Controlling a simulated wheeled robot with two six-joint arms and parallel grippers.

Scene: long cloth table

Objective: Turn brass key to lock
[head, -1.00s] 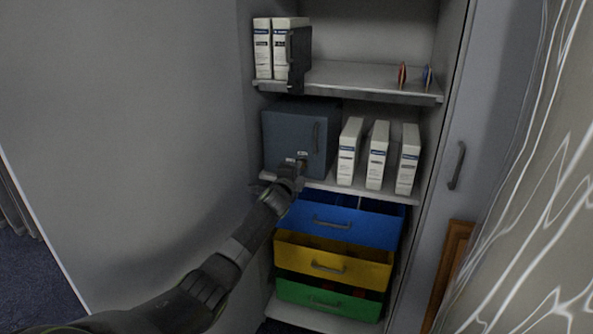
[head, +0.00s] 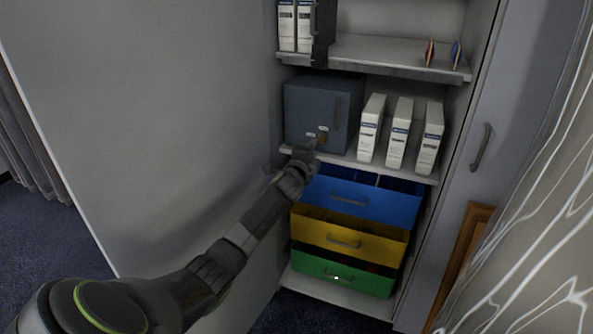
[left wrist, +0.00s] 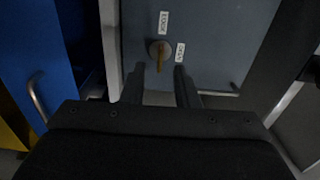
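The brass key (head: 322,140) sits in the lock on the front of a blue-grey box on the middle shelf. In the left wrist view the key (left wrist: 161,56) stands in a round lock plate, its bow edge-on and nearly upright in that picture. One small white label (left wrist: 164,22) is above it and another (left wrist: 180,53) is to its right; their lettering is hard to read. My left gripper (left wrist: 160,78) is open, its two fingers apart and empty, with the key just beyond the fingertips. My right gripper is in neither view.
The blue-grey box (head: 309,105) has a closed door with a handle. White binders (head: 400,130) stand to its right. Blue (head: 375,199), yellow (head: 375,240) and green (head: 370,279) drawers are below, partly pulled out.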

